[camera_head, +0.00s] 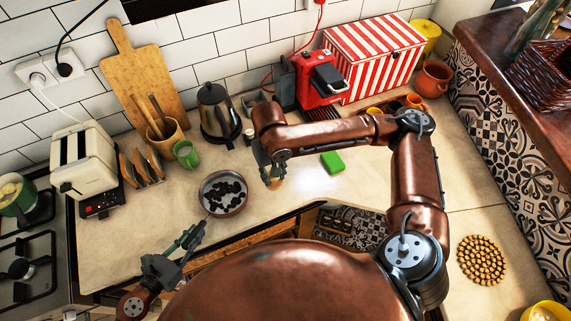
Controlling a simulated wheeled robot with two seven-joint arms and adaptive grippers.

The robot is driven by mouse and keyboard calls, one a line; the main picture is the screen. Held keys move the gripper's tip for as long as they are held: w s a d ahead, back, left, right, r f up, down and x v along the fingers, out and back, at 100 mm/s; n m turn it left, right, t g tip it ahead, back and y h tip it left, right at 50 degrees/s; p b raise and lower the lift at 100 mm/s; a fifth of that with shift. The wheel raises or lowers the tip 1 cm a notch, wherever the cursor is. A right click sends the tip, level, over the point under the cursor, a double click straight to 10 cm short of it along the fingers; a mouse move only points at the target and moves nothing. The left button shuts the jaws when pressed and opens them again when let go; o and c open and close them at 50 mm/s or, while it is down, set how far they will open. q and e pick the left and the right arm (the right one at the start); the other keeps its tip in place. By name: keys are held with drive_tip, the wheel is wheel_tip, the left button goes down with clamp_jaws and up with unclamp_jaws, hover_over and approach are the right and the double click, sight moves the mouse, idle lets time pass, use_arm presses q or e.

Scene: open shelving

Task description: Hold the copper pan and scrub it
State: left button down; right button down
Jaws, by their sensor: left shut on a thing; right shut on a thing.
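The copper pan (236,207) sits on the counter near its front edge, with dark patches or bits covering its inside. My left gripper (196,231) is just below and left of the pan, shut on its handle, which is mostly hidden by the fingers. My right gripper (267,172) is to the right of the pan and points down. It is shut on a small tan brush-like thing (276,184), partly hidden by the fingers and apart from the pan. A green sponge (332,162) lies on the counter to the right.
A cream toaster (84,160), a toast rack (141,167), a green mug (186,154) and a kettle (217,112) stand behind and left. A red coffee machine (311,82) and a striped box (375,55) stand at the back. The counter around the sponge is clear.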

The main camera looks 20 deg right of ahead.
drive_tip(key=w+a+r, duration=0.1)
drive_tip(key=w+a, duration=0.2)
drive_tip(key=a, duration=0.5)
drive_tip(key=w+a+r, duration=0.2)
drive_tip(key=w+a, duration=0.1)
drive_tip(key=a, duration=0.6)
drive_tip(key=shift+s+d+f, duration=0.1)
drive_tip(key=shift+d+f, duration=0.05)
drive_tip(key=shift+f, duration=1.9)
drive_tip(key=shift+d+f, duration=0.1)
drive_tip(key=shift+f, duration=1.9)
drive_tip(key=shift+f, duration=0.5)
drive_tip(key=shift+d, duration=0.15)
drive_tip(key=shift+d+r, duration=0.1)
drive_tip(key=shift+d, duration=1.25)
drive_tip(key=shift+w+a, duration=0.25)
drive_tip(key=shift+w, duration=0.3)
drive_tip(key=shift+w+a, duration=0.2)
drive_tip(key=shift+w, duration=0.35)
drive_tip(key=shift+w+a+f, duration=0.15)
drive_tip(key=shift+w+a, duration=0.05)
drive_tip(key=shift+a, duration=0.35)
drive_tip(key=shift+w+a+f, duration=0.1)
drive_tip(key=shift+w+a, duration=0.05)
drive_tip(key=shift+a, duration=0.35)
drive_tip(key=shift+s+a, duration=0.25)
drive_tip(key=shift+a, duration=0.35)
drive_tip(key=shift+s+a, duration=0.25)
drive_tip(key=shift+a, duration=0.35)
